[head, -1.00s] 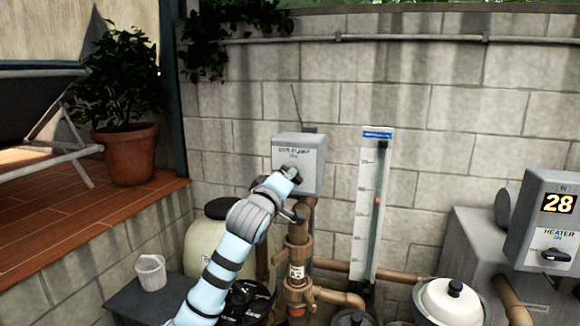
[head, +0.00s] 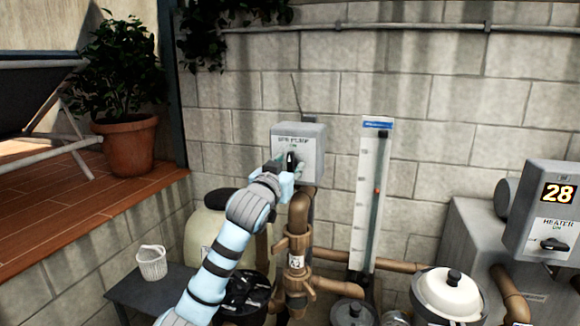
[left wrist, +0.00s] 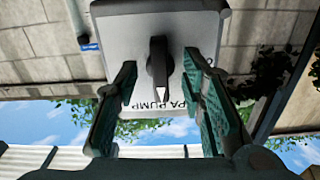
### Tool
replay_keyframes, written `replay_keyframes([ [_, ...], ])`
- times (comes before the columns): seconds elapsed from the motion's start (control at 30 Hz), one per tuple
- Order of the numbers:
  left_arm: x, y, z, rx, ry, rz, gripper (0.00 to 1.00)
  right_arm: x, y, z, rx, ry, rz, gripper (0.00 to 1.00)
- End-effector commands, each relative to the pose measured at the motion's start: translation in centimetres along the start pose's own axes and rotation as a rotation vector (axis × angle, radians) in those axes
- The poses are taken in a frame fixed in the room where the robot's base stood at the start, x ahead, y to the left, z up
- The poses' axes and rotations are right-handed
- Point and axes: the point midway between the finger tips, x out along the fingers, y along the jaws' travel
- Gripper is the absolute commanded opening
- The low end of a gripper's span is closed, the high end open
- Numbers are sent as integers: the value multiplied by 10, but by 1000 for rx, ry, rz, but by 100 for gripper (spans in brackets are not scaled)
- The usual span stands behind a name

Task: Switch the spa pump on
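The spa pump switch box (head: 312,140) is a grey box on the block wall in the head view. Its label reads SPA PUMP, with a small green word below. In the left wrist view the box (left wrist: 112,42) appears upside down, with a dark knob (left wrist: 158,72) carrying a white pointer mark. My left gripper (head: 287,168) is in front of the box's lower face. In the left wrist view its fingers (left wrist: 160,80) are open, one on each side of the knob, with visible gaps. My right gripper is not in view.
Brown pipes with a valve (head: 296,245) run below the box. A clear gauge (head: 369,200) stands right of it. A heater box (head: 548,215) reading 28 is far right. A tan tank (head: 205,225) and white basket (head: 152,262) are left.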

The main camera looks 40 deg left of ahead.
Motion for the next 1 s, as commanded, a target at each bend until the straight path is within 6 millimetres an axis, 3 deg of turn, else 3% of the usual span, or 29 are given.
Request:
replay_keyframes([
  [0.2, -6, 0, 0, 1, 2, 0, 37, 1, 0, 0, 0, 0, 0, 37],
  [0.57, -68, 0, 1, 1, 2, 1, 37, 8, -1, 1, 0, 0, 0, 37],
  [1.0, -70, 0, 0, -1, 0, 0, 37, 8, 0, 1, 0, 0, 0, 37],
])
